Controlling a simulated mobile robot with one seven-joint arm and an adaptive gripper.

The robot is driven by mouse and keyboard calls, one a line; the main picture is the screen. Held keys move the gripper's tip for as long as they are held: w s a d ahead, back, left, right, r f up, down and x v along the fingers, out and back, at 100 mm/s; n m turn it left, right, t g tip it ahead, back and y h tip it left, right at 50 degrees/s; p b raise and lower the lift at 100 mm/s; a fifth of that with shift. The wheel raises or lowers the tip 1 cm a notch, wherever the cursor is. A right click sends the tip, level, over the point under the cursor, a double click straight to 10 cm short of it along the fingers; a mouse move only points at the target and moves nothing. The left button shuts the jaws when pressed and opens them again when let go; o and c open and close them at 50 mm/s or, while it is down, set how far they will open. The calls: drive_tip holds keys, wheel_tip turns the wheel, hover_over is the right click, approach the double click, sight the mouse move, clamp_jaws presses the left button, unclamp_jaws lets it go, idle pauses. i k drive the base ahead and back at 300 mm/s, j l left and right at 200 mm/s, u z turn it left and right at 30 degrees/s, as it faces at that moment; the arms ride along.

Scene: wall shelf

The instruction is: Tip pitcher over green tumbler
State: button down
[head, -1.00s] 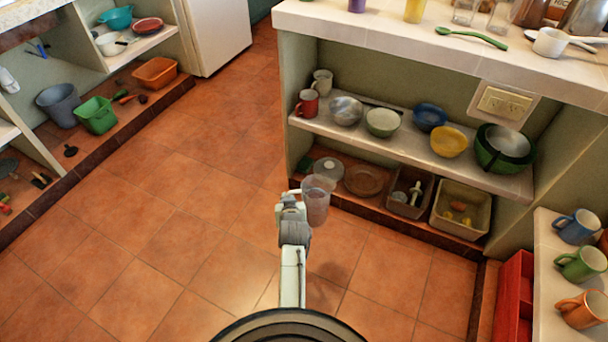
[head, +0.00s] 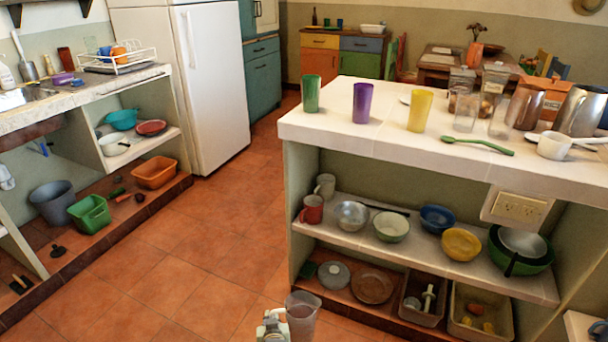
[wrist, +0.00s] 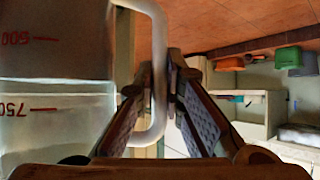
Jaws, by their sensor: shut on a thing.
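My gripper (head: 272,328) is shut on the handle of the clear pitcher (head: 301,312), low at the bottom of the head view, in front of the shelf unit. The wrist view shows the pitcher (wrist: 55,85) at the left with red volume marks, its handle (wrist: 158,80) between my fingers. The pitcher looks about upright in the head view. The green tumbler (head: 311,93) stands upright at the left end of the white counter, well above and beyond the pitcher. Its inside cannot be seen.
A purple tumbler (head: 361,103) and a yellow tumbler (head: 420,110) stand right of the green one. The counter edge (head: 400,152) and shelf (head: 420,245) with bowls lie between pitcher and tumblers. Glass cups (head: 466,113) and a green spoon (head: 477,145) are further right. Floor at left is clear.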

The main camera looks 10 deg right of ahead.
sight(310, 82)
drive_tip(key=i+j, duration=1.45)
drive_tip(key=i, duration=0.15)
drive_tip(key=l+z, duration=0.05)
drive_tip(key=l, duration=0.05)
